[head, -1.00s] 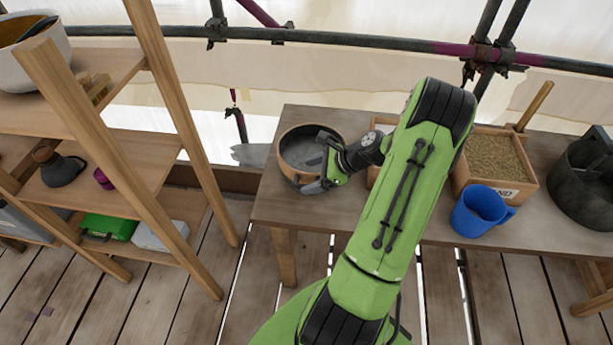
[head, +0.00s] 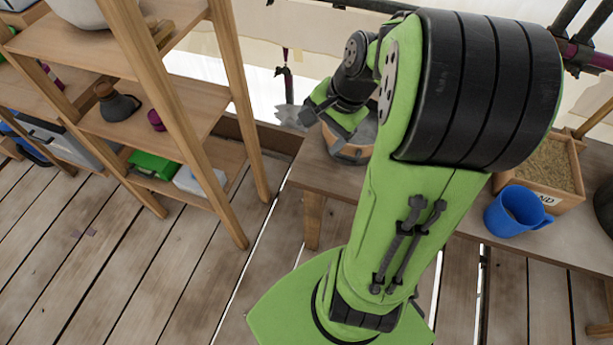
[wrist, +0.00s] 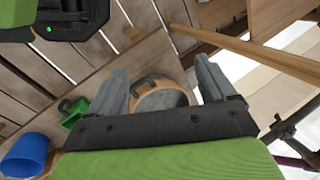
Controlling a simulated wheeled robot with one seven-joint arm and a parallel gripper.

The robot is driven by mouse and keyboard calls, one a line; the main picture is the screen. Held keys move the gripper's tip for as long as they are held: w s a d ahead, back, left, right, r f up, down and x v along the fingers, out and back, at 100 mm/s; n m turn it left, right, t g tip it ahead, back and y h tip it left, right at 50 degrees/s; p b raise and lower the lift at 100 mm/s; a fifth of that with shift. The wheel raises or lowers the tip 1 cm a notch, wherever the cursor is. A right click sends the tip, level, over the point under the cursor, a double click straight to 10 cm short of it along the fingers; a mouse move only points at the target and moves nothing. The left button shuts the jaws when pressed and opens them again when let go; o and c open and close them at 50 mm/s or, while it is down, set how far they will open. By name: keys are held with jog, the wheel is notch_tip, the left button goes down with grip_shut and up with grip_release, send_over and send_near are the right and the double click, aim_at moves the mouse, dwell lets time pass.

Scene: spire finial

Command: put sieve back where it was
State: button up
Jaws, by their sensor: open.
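The sieve, a round wooden-rimmed pan with a grey inside (head: 348,154), sits on the wooden table's left end, largely hidden behind my arm in the head view. In the wrist view the sieve (wrist: 160,99) shows beyond and between my fingers, with a dark handle-like piece on its rim. My gripper (head: 322,122) is open and empty, raised above the sieve's left side and apart from it. In the wrist view my two grey fingers (wrist: 163,88) are spread wide.
A wooden shelf unit (head: 190,110) with a dark flask (head: 117,105), a green box (head: 153,165) and other items stands left. A blue mug (head: 515,212) and a sand box (head: 545,172) are on the table's right. Plank floor (head: 110,270) is clear in front.

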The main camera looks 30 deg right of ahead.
jog(key=s+a+r+n+t+h, duration=0.2)
jog(key=s+a+r+n, duration=0.5)
jog(key=s+a+n, duration=0.5)
jog(key=shift+s+n, duration=0.35)
jog(key=shift+n, duration=0.55)
